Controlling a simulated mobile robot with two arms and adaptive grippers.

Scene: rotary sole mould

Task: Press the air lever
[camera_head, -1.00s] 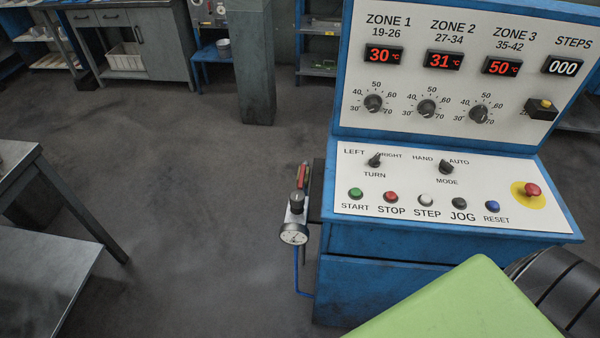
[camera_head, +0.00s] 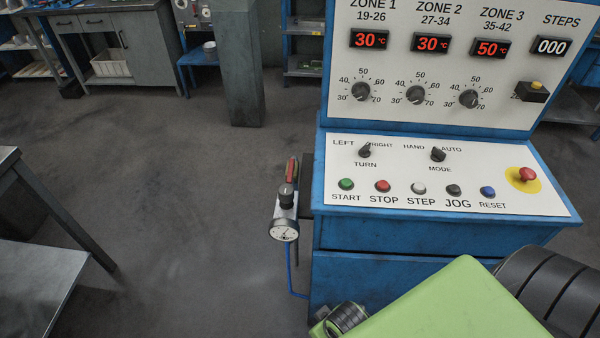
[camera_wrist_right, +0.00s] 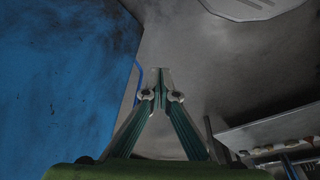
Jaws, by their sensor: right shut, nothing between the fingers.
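The red air lever (camera_head: 292,170) stands up on the left side of the blue control console (camera_head: 400,235), above a black knob (camera_head: 286,195) and a round white pressure gauge (camera_head: 284,229). My right arm is at the lower right of the head view, but its fingers are hidden there. In the right wrist view my right gripper (camera_wrist_right: 160,75) is shut and empty, its two fingers together beside the blue console side (camera_wrist_right: 60,80). The lever does not show in the wrist view. My left gripper is in neither view.
A blue air hose (camera_head: 290,275) hangs below the gauge. It also shows behind the fingers in the wrist view (camera_wrist_right: 138,82). A grey table (camera_head: 50,210) stands at the left. The floor (camera_head: 170,190) between table and console is clear.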

